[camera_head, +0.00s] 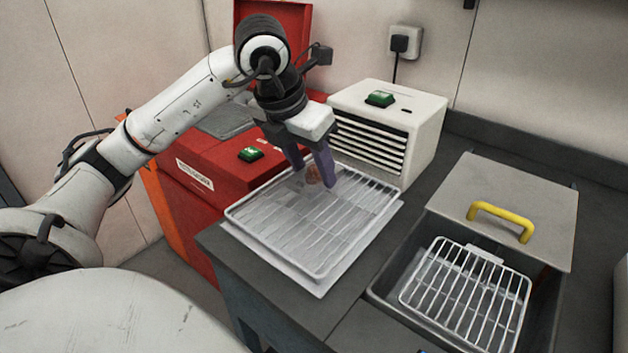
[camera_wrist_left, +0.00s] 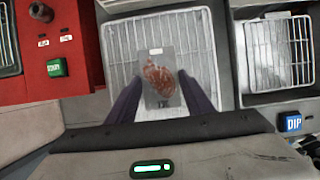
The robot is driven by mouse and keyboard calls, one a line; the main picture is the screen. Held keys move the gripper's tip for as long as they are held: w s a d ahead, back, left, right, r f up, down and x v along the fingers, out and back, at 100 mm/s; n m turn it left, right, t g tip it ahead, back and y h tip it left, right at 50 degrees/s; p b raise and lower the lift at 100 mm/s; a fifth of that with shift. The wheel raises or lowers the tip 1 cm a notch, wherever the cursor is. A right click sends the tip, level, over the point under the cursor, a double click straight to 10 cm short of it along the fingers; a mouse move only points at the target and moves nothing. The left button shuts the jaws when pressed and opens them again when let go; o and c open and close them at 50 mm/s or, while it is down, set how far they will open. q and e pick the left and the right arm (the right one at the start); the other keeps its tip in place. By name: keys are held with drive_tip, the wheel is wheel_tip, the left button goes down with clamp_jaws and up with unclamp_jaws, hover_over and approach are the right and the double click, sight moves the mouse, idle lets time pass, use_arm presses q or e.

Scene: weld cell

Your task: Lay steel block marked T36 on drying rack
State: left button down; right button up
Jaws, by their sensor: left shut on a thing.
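My left gripper (camera_head: 314,172) is shut on a steel block, a grey plate with a rusty brown patch. The block (camera_wrist_left: 160,78) sits between the two fingers (camera_wrist_left: 160,95) in the left wrist view. Dark characters at its near edge are too small to read for sure. In the head view only a brown bit of the block (camera_head: 313,175) shows between the fingers. The drying rack (camera_head: 290,233), a wire grid over a pale tray, lies beneath the gripper. The block is over its back part; I cannot tell whether they touch. My right gripper is not in view.
A basin with a second wire rack (camera_head: 465,295), a grey lid (camera_head: 540,205) and a yellow handle (camera_head: 500,220) is at the right. A white slatted box (camera_head: 425,125) stands close behind the drying rack. A red cabinet (camera_head: 205,160) is at its left.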

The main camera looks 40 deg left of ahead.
sight(308, 179)
use_arm(q)
drive_tip(key=shift+w+f+b, duration=0.1)
drive_tip(key=shift+f+b, duration=0.2)
drive_tip(key=shift+f, duration=1.95)
drive_tip(key=c, duration=0.9)
unclamp_jaws()
drive_tip(key=shift+f, duration=0.15)
drive_tip(key=p+v, duration=0.1)
drive_tip(key=v, duration=1.1)
drive_tip(key=shift+p, duration=0.3)
drive_tip(key=shift+d, duration=0.1)
